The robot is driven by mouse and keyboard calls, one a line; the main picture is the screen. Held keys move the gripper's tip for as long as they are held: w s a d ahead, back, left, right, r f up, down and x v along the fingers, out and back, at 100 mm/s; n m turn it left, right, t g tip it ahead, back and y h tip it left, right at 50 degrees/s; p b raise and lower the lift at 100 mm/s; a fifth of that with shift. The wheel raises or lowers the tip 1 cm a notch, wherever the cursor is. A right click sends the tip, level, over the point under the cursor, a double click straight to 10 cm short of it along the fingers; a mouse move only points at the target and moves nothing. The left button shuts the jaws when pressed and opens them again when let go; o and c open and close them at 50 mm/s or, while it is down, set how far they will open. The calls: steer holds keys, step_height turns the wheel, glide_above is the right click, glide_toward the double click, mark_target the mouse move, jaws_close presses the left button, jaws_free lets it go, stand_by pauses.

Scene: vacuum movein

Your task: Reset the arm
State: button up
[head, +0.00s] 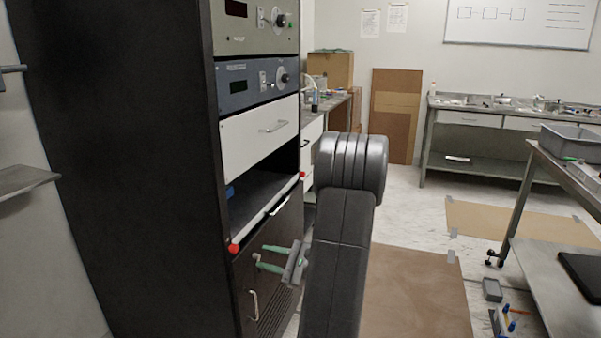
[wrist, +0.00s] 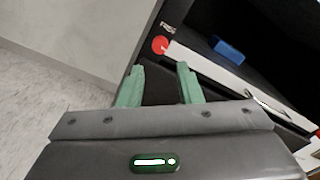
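My gripper (head: 266,257) shows in the head view just left of my dark arm, in front of the lower part of the black rack cabinet (head: 165,150). Its green fingers are apart with nothing between them. In the wrist view my gripper (wrist: 160,80) points toward the rack's front edge, close to a red round knob (wrist: 160,45) at the end of a white rail. The same red knob (head: 233,248) is in the head view. My arm hides part of the floor and rack front.
The rack has an open bay holding a blue object (wrist: 229,51), with a white drawer (head: 258,136) above. A metal cart (head: 520,200) stands at the right. Brown mats (head: 415,290) lie on the floor. A bench (head: 440,116) stands at the back.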

mark_target(237, 249)
steer(key=x, duration=0.8)
steer(key=shift+w+a, duration=0.15)
steer(key=shift+a, duration=0.15)
steer(key=shift+d, duration=0.1)
